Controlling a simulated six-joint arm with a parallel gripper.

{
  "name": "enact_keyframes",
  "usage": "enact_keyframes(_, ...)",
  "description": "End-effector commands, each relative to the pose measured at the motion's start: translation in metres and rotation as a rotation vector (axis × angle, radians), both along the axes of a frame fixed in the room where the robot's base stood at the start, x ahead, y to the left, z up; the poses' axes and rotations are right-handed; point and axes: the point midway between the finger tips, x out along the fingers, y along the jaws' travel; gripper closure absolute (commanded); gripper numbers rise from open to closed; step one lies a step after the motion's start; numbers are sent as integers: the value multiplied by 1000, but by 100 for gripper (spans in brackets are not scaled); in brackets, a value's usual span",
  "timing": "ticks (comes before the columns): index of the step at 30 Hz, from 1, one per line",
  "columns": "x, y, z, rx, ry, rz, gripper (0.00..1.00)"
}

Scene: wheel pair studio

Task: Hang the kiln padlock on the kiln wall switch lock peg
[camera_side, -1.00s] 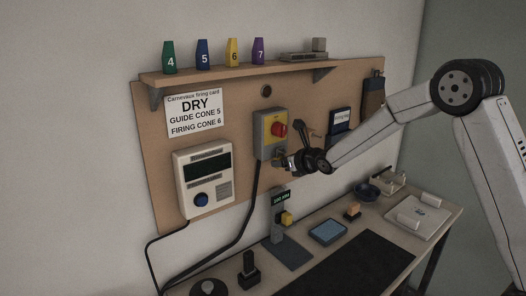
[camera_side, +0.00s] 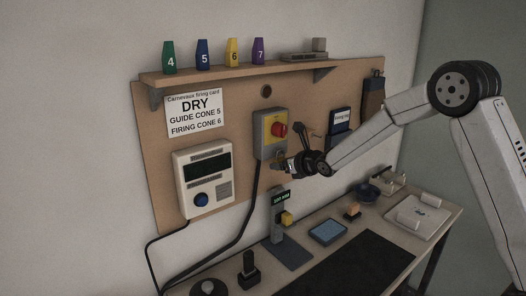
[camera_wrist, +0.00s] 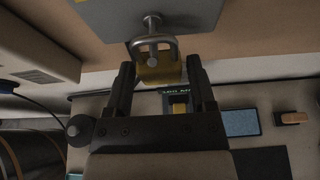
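The kiln wall switch (camera_side: 271,133) is a grey box with a yellow plate and red knob on the board. Its grey lower part (camera_wrist: 190,14) shows in the wrist view, with the lock peg (camera_wrist: 152,22) sticking out. The padlock (camera_wrist: 160,73) has a brass body and a grey shackle. The shackle arches around the peg, and the body hangs below. In the side view the padlock (camera_side: 279,158) is small beneath the switch. My gripper (camera_wrist: 160,72) has one finger on each side of the padlock body, with narrow gaps visible, so it looks open.
A control box (camera_side: 204,178) with a blue button is left of the switch. A small stand with a green label (camera_side: 280,198) rises from the bench below my gripper. A blue pad (camera_side: 328,232) and a dark mat (camera_side: 357,265) lie on the bench. A shelf (camera_side: 235,74) holds numbered cones.

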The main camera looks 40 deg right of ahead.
Motion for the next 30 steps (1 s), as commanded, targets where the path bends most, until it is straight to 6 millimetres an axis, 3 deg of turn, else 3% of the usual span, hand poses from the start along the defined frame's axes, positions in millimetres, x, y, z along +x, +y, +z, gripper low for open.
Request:
enact_keyframes(1, 0, 0, 0, 0, 1, 0, 10)
enact_keyframes(2, 0, 0, 0, 0, 1, 0, 4)
enact_keyframes(17, -4, 0, 1, 0, 1, 0, 4)
enact_keyframes(30, -41, 0, 17, 0, 0, -1, 4)
